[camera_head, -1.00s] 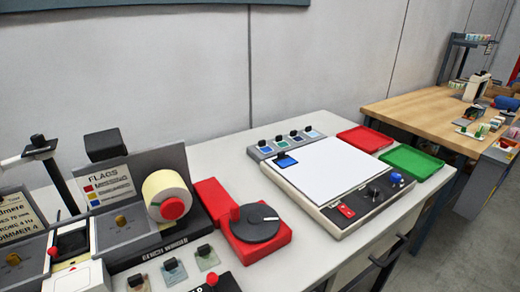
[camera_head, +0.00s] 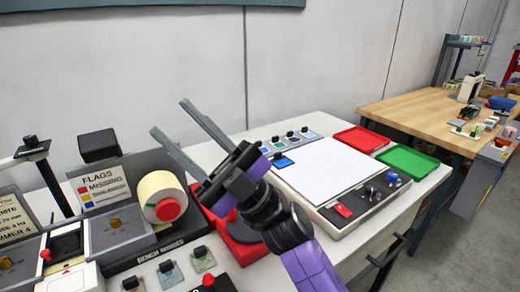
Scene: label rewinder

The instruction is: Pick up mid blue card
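Several small blue-toned cards with black knobs sit in a grey rack (camera_head: 262,146) along the back edge of a light panel. A bright blue card with a black knob (camera_head: 284,162) lies on the panel's back left corner. I cannot tell for certain which one is the mid blue card. My gripper (camera_head: 172,118) is open and empty. Its two grey fingers point up and left, in front of the wall and left of the rack. It appears well above the bench, and my purple arm crosses the front of the panel's left side.
The white panel (camera_head: 325,168) has knobs and a red switch in front. Red (camera_head: 361,138) and green (camera_head: 413,161) trays stand to its right. A label rewinder with a cream roll (camera_head: 160,190) stands left. My arm partly hides a red turntable unit (camera_head: 243,252).

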